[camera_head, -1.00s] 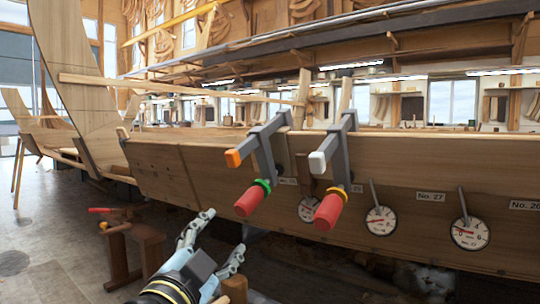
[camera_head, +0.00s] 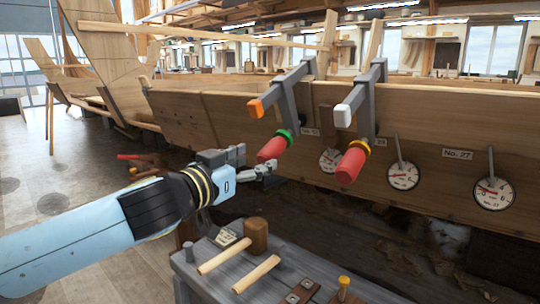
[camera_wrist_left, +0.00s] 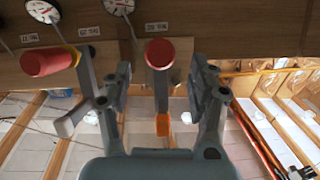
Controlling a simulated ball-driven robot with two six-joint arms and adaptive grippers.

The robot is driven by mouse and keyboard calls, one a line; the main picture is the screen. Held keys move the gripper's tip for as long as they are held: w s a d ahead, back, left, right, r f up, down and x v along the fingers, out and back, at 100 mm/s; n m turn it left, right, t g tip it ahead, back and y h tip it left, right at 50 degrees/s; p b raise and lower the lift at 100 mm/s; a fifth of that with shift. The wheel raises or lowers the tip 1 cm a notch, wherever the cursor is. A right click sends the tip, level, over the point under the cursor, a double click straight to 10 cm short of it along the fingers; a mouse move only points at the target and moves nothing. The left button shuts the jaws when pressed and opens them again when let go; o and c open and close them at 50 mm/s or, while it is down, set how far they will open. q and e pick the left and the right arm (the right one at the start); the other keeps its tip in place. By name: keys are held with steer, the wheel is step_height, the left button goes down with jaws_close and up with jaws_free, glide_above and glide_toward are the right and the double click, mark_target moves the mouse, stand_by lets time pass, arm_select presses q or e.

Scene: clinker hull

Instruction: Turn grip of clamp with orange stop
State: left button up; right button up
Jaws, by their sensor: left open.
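The clamp with the orange stop (camera_head: 264,102) hangs on the plank edge of the hull. Its red grip (camera_head: 272,149), with a green collar, points down toward the front. My left gripper (camera_head: 262,163) is open just below and left of this grip. In the left wrist view, the red grip (camera_wrist_left: 159,53) appears between the two spread fingers (camera_wrist_left: 161,76), and the orange stop (camera_wrist_left: 163,125) lies below it. I cannot tell whether the fingers reach around the grip; no contact shows. My right gripper is not in view.
A second clamp with a white stop (camera_head: 343,116) and a red grip (camera_head: 352,164) with a yellow collar hangs close to the right. Dial gauges (camera_head: 404,175) sit along the hull plank.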

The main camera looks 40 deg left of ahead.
mark_target(262, 157)
arm_select(q)
steer(key=w+b, duration=0.1)
steer(key=w, duration=0.4)
steer(key=shift+w+a, duration=0.1)
steer(key=shift+w, duration=0.55)
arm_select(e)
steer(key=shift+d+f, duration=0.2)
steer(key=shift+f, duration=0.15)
arm_select(q)
steer(key=c, duration=1.1)
steer(key=shift+c, duration=0.2)
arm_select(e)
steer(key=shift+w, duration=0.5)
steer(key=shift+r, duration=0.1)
